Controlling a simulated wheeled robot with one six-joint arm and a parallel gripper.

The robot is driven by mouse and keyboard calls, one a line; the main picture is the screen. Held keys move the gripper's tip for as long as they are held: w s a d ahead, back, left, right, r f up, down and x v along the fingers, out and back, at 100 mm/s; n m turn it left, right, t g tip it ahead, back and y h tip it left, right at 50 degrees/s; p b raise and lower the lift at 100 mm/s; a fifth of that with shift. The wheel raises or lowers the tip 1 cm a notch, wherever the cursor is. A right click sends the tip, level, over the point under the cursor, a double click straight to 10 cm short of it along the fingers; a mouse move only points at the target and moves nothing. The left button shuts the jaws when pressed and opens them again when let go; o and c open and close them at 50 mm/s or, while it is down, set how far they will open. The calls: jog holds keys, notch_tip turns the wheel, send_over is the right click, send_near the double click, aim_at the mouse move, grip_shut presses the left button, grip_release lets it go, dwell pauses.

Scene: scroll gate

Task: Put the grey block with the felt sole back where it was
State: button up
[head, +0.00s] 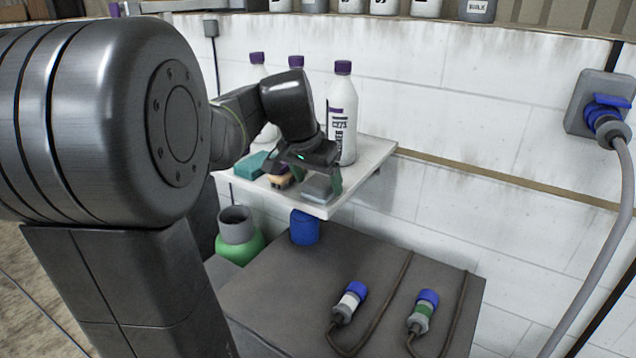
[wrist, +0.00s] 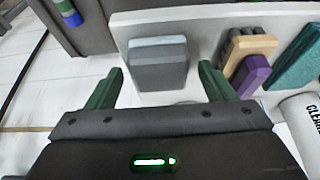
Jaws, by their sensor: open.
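The grey block (head: 318,187) lies on the white shelf (head: 322,210) near its front right corner. In the wrist view the grey block (wrist: 158,65) has a lighter grey band along its far edge; I cannot tell whether this is felt. My gripper (head: 306,180) is over the shelf at the block. Its green fingers (wrist: 160,85) are open, one to each side of the block in the wrist view, with gaps on both sides. I cannot tell how far down the fingers reach beside the block.
A tan and purple block (wrist: 250,60) is close beside one finger, with a teal block (wrist: 300,58) beyond it. White bottles with purple caps (head: 342,115) stand behind. Below are a dark bench (head: 270,295) with two cable connectors and a blue cylinder (head: 305,228).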

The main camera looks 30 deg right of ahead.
jog(key=v, duration=1)
jog(key=shift+r+b, duration=0.3)
